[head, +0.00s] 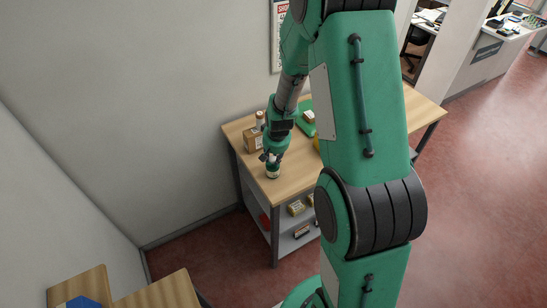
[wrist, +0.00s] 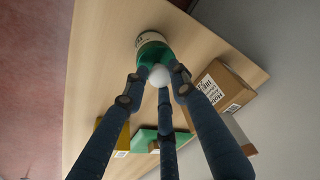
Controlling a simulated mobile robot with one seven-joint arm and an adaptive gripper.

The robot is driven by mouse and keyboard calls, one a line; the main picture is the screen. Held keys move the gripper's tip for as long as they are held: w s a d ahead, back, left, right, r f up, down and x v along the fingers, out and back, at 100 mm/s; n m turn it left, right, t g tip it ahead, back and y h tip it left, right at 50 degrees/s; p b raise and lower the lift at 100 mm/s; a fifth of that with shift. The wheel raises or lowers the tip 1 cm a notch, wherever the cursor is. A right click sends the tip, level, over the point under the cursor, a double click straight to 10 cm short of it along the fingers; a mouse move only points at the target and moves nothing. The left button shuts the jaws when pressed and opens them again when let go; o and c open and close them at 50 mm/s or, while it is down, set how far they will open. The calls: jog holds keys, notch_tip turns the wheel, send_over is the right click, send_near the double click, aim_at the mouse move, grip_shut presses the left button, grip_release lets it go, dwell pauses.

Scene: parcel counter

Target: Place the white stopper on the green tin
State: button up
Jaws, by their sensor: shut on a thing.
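The green tin (head: 273,172) stands on the wooden table near its front left edge. In the wrist view the tin (wrist: 152,49) shows a green side and a pale label, just beyond my fingertips. My gripper (head: 271,158) is directly above the tin, pointing down. In the wrist view its three dark fingers (wrist: 160,80) are closed around the round white stopper (wrist: 159,75). The stopper overlaps the tin's near end in this view. I cannot tell whether the two touch; the fingers hide part of the contact area.
A cardboard box (head: 251,139) stands close behind the tin, to its left; it also shows in the wrist view (wrist: 231,87). A green item (head: 305,116) and a yellow item (head: 316,144) are farther right. Small boxes (head: 297,207) sit on the shelf below.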

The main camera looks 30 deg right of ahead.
jog(key=shift+f, duration=0.15)
jog(key=o, duration=0.8)
jog(key=shift+c, duration=0.2)
jog(key=shift+r, duration=0.2)
jog(key=v, duration=1.2)
jog(key=shift+p, duration=0.3)
